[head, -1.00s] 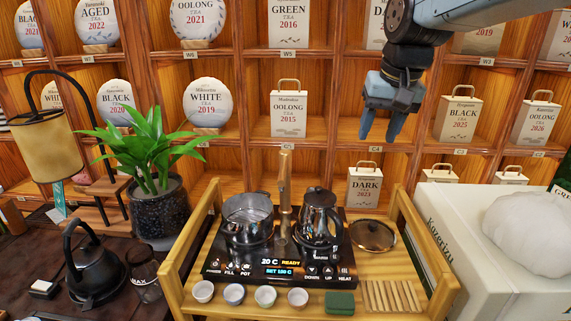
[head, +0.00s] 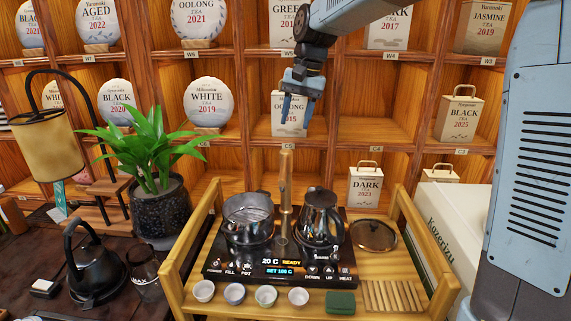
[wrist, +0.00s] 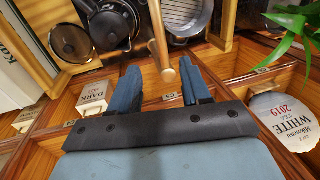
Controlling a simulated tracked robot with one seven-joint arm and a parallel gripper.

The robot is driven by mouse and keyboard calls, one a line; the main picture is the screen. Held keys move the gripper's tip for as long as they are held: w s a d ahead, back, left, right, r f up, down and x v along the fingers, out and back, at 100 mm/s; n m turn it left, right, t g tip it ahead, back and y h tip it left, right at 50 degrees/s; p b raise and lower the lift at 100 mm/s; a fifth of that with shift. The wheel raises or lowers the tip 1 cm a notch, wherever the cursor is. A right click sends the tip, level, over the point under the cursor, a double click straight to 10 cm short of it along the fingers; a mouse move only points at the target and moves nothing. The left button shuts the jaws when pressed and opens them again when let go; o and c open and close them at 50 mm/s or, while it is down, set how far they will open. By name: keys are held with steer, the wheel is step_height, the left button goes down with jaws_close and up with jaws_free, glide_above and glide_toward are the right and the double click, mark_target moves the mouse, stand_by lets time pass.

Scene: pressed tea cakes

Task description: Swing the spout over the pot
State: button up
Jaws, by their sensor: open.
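The spout (head: 285,190) is a tan, bamboo-like upright post standing on the black heating tray between two vessels. Its round top (wrist: 168,75) shows between my fingers in the wrist view. The open steel pot (head: 248,222) stands left of it; in the wrist view the pot (wrist: 184,14) is at the top edge. A dark, shiny kettle (head: 319,220) stands on the right, also in the wrist view (wrist: 110,22). My gripper (head: 297,110) is open and empty, above the spout and apart from it; its two blue fingers (wrist: 160,90) point down. Which way the spout's outlet faces is unclear.
The wooden tray (head: 175,292) has raised side rails and holds several small cups (head: 235,293), a green box (head: 341,303) and a round lid (head: 373,236). A plant (head: 150,165) is at left. Shelves with tea packages (head: 366,186) stand behind.

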mark_target(285, 167)
steer(key=a+f, duration=0.1)
steer(key=f, duration=0.8)
steer(key=a+f, duration=0.1)
steer(key=f, duration=0.3)
steer(key=shift+a+f, duration=0.25)
steer(key=shift+a, duration=0.1)
steer(key=shift+c, duration=0.4)
jaws_close()
